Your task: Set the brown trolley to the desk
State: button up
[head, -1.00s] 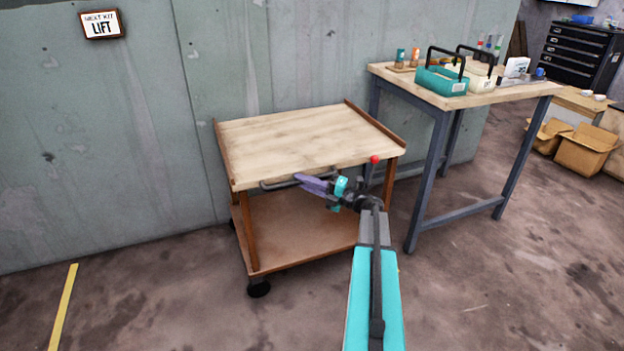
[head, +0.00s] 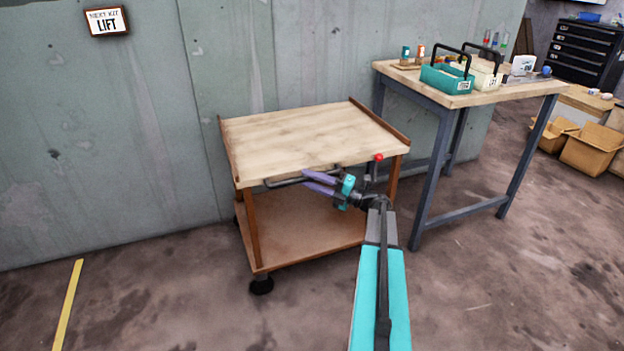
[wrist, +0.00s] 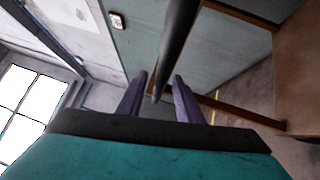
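The brown trolley (head: 305,233) stands against the wall, left of the desk (head: 468,97). It has a pale wooden top, a lower shelf and dark casters. A dark bar handle (head: 284,182) runs along its front edge. My gripper (head: 305,180) is at the handle's right part, its purple fingers apart. In the wrist view my gripper (wrist: 160,82) is open, and the dark handle (wrist: 178,40) runs down toward the space between the fingertips. I cannot tell whether the fingers touch it. The trolley's top is empty.
The desk bears a teal tote (head: 446,78), a cream tote (head: 482,73) and small bottles. Cardboard boxes (head: 590,148) and a black drawer cabinet (head: 585,50) stand at the far right. A yellow line (head: 67,305) marks the floor at left. The floor in front is clear.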

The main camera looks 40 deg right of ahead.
jog(key=p+v, duration=0.1)
jog(key=v, duration=1.2)
jog(key=shift+a+r, duration=0.1)
